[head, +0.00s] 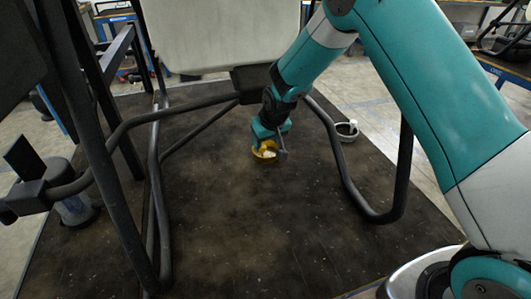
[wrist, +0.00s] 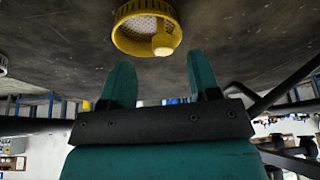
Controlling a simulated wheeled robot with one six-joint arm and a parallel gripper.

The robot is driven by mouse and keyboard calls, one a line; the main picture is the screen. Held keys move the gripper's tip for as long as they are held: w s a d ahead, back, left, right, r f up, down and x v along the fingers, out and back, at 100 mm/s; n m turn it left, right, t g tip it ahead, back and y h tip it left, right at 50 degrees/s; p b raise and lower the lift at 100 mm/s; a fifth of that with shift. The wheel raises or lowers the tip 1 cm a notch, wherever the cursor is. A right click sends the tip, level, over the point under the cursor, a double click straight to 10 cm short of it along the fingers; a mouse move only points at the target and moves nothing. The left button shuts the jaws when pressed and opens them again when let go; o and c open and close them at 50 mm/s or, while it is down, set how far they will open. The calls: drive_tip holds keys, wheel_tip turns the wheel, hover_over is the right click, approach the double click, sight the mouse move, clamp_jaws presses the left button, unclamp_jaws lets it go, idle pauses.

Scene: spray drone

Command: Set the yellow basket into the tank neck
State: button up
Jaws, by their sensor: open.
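The yellow basket (head: 265,154) lies on the dark floor mat under my gripper (head: 270,135) in the head view. In the wrist view the basket (wrist: 120,38) is a yellow ring with a pale mesh inside and a pale yellow knob at its edge. My gripper (wrist: 162,72) is open there, with two teal fingers apart and nothing between them. The basket appears just beyond the fingertips, not between them. A large cream body (head: 225,35), possibly the tank, hangs at the top of the head view. I cannot make out its neck.
Black tube legs (head: 150,190) of the frame stand left of the basket, and another bent leg (head: 345,175) stands to its right. A dark round dish (head: 347,136) with a white piece lies at the right mat edge. The mat in front is clear.

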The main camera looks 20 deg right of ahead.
sight(263, 146)
drive_tip(key=x, duration=0.4)
drive_tip(key=shift+w+a+f, duration=0.1)
drive_tip(key=shift+a, duration=0.05)
clamp_jaws()
drive_tip(key=shift+r, duration=0.65)
wheel_tip(263, 146, up, 2)
drive_tip(key=shift+r, duration=0.1)
drive_tip(key=s+d, duration=0.1)
drive_tip(key=s, duration=1)
drive_tip(key=s+d, duration=0.1)
drive_tip(key=s, duration=0.4)
drive_tip(key=shift+s+d+b, duration=0.3)
drive_tip(key=shift+s+b, duration=0.05)
drive_tip(key=s+d+r+m+p, duration=0.1)
drive_tip(key=s+d+r+p, duration=0.3)
drive_tip(key=p, duration=1)
drive_tip(key=d+r, duration=0.2)
drive_tip(key=d, duration=0.1)
drive_tip(key=shift+s+d+r+m+h, duration=0.2)
drive_tip(key=shift+d+m+h, duration=0.1)
drive_tip(key=shift+m+h, duration=0.1)
